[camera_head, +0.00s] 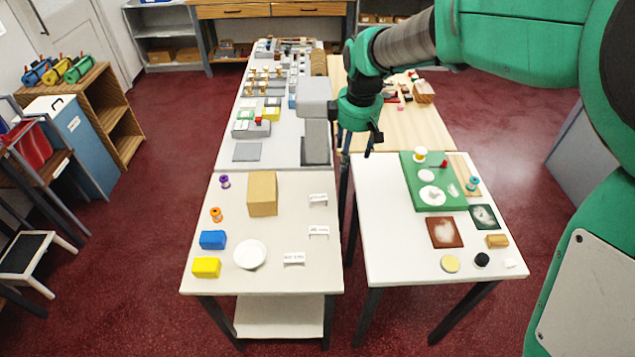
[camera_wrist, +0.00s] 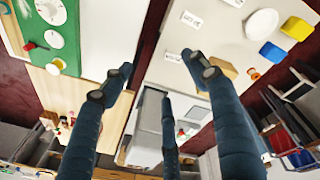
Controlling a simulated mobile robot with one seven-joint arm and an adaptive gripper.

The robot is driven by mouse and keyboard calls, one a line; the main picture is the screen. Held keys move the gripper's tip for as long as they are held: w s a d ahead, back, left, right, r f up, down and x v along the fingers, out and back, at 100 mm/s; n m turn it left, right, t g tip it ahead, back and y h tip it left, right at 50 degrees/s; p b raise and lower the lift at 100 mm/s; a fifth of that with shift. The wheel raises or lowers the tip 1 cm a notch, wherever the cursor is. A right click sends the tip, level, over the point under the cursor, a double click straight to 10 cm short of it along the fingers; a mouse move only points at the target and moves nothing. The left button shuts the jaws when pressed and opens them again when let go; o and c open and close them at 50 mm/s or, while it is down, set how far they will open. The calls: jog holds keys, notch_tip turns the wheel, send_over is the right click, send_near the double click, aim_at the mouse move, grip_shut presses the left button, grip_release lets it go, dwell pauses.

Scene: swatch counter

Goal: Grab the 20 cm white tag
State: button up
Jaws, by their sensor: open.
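Three small white tags with dark print lie on the left front table. The nearest tag (camera_head: 294,259) is right of a white plate, a second tag (camera_head: 318,232) lies behind it, and a third tag (camera_head: 318,199) is farthest back. The print is too small to tell which one reads 20 cm. Tags also show in the wrist view, one in the middle (camera_wrist: 191,19) and one nearer the fingers (camera_wrist: 172,57). My gripper (camera_head: 371,142) is open and empty, above the gap between the tables; its spread fingers show in the wrist view (camera_wrist: 158,78).
The left table (camera_head: 270,284) also holds a cardboard box (camera_head: 262,194), a white plate (camera_head: 250,254), blue (camera_head: 212,240) and yellow (camera_head: 206,267) blocks, and two spools. The right table (camera_head: 385,240) carries a green board (camera_head: 421,199) and small items. A grey machine (camera_head: 315,125) stands behind the tags.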

jog(key=w+a+f+n+g+p, duration=0.1)
jog(key=w+a+f+n, duration=0.35)
jog(key=w+f, duration=0.35)
jog(key=n+g, duration=0.1)
jog(key=n, duration=0.1)
send_over(318, 195)
notch_tip(318, 195, down, 10)
jog(key=shift+s+a+r+p, duration=0.15)
jog(key=shift+a+r+p, duration=0.1)
jog(key=shift+p, duration=0.2)
jog(key=shift+f+b, duration=0.85)
jog(key=shift+f, duration=3.5)
jog(key=shift+d+f+b, duration=0.2)
jog(key=shift+f+b, duration=0.65)
jog(key=shift+f, duration=1.75)
